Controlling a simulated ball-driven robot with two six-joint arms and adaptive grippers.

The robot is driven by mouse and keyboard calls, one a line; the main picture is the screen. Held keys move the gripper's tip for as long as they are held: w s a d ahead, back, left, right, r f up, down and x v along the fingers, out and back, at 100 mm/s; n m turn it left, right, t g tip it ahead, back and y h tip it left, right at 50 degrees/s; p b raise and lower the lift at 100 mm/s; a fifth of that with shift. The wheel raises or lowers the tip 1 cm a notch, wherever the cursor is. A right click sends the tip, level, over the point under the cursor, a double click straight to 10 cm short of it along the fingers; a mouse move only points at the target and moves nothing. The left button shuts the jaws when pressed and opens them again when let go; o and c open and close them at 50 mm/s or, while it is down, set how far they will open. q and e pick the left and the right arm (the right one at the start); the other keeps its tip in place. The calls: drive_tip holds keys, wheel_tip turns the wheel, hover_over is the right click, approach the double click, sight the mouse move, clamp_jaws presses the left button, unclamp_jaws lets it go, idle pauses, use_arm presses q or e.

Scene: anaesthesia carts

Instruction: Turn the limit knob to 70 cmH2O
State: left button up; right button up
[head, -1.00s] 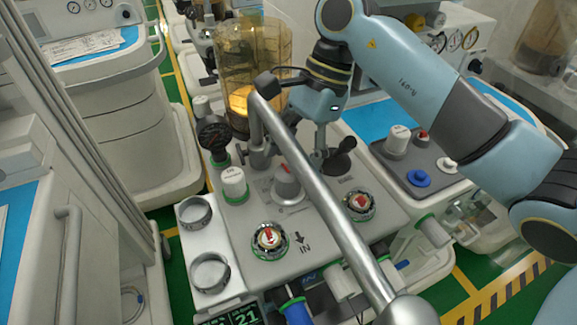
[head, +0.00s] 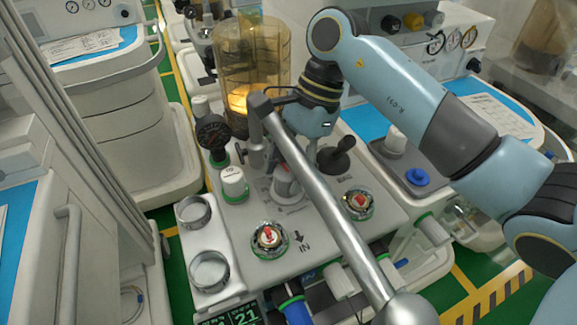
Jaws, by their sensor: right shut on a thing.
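The limit knob (head: 287,183) is a grey dial with a red mark on the grey top panel of the middle cart, partly hidden by a slanting metal bar and my gripper. My right gripper (head: 294,166) comes down from above, behind the bar, and is shut on the knob. The bar hides part of its fingers. The knob's scale is too small and covered to read. My left gripper is not in view.
The slanting metal bar (head: 330,207) crosses in front of the knob. A clear amber-lit canister (head: 252,70), a black gauge (head: 213,133), a white knob (head: 233,182) and a black lever (head: 341,150) stand close around. Two red-marked dials sit nearer the front, one being (head: 269,238).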

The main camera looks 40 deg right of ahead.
drive_tip(key=shift+m, duration=0.3)
drive_tip(key=m+t+b, duration=0.1)
drive_tip(key=m+t, duration=0.1)
drive_tip(key=m, duration=0.2)
drive_tip(key=shift+s, duration=0.1)
drive_tip(key=shift+m+t+h, duration=0.6)
drive_tip(key=shift+m+t, duration=0.1)
drive_tip(key=shift+m, duration=1.5)
drive_tip(key=o, duration=1.2)
drive_tip(key=shift+r, duration=0.1)
drive_tip(key=v, duration=1.2)
drive_tip(key=shift+a, duration=0.1)
